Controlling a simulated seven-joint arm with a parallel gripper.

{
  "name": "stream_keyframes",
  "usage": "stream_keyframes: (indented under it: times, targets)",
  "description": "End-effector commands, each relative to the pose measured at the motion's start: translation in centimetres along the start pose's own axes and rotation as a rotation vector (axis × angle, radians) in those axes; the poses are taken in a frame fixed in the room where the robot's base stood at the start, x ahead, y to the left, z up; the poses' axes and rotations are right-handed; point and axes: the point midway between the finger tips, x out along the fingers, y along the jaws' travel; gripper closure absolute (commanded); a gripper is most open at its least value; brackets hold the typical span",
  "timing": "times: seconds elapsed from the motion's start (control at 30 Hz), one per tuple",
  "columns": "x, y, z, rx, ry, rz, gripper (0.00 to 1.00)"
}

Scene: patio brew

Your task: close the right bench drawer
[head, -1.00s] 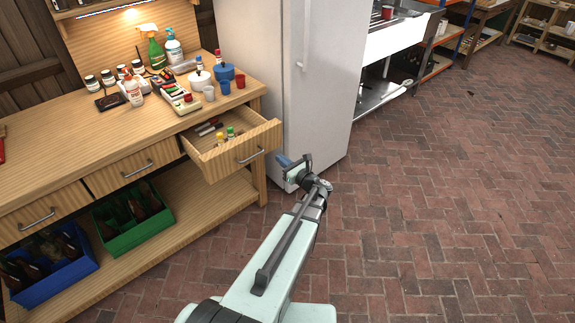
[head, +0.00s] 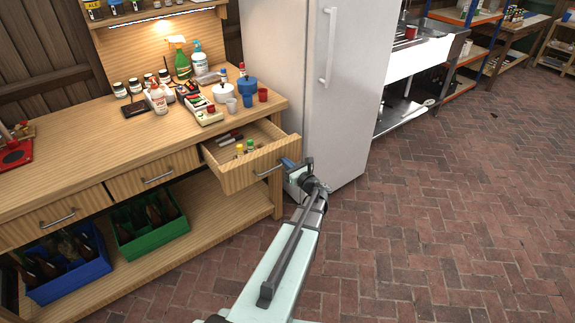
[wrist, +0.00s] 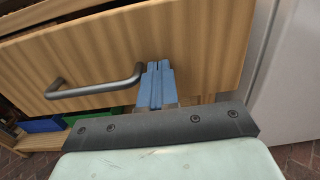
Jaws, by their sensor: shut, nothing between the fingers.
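The right bench drawer (head: 240,171) is pulled out of the wooden bench, with small bottles and dark-handled items inside. Its front also fills much of the wrist view (wrist: 205,50), with the grey bar handle (wrist: 95,90) across it. My gripper (head: 288,162) is at the right end of the drawer front. In the wrist view its blue fingers (wrist: 159,82) are together, just right of the handle's right end, pointing at the drawer front. They look touching or very near it; I cannot tell which. Nothing is between them.
A white fridge (head: 310,90) stands close at the right of the drawer and my gripper. The bench top (head: 75,130) holds bottles, cups and jars. Green (head: 150,240) and blue (head: 75,280) crates sit on the lower shelf. The brick floor (head: 450,220) at right is clear.

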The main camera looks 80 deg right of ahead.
Motion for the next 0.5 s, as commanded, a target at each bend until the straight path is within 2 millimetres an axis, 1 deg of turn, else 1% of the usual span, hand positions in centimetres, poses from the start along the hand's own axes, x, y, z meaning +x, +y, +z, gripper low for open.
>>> stream_keyframes:
  times: [0.17,0.27,0.37,0.5]
  targets:
    - [0.2,0.0,0.0,0.000,0.000,0.000,1.00]
    - [0.7,0.0,0.0,0.000,0.000,0.001,1.00]
    - [1.7,0.0,0.0,-0.001,0.000,0.002,1.00]
    - [3.7,-0.1,0.0,-0.001,0.000,0.002,1.00]
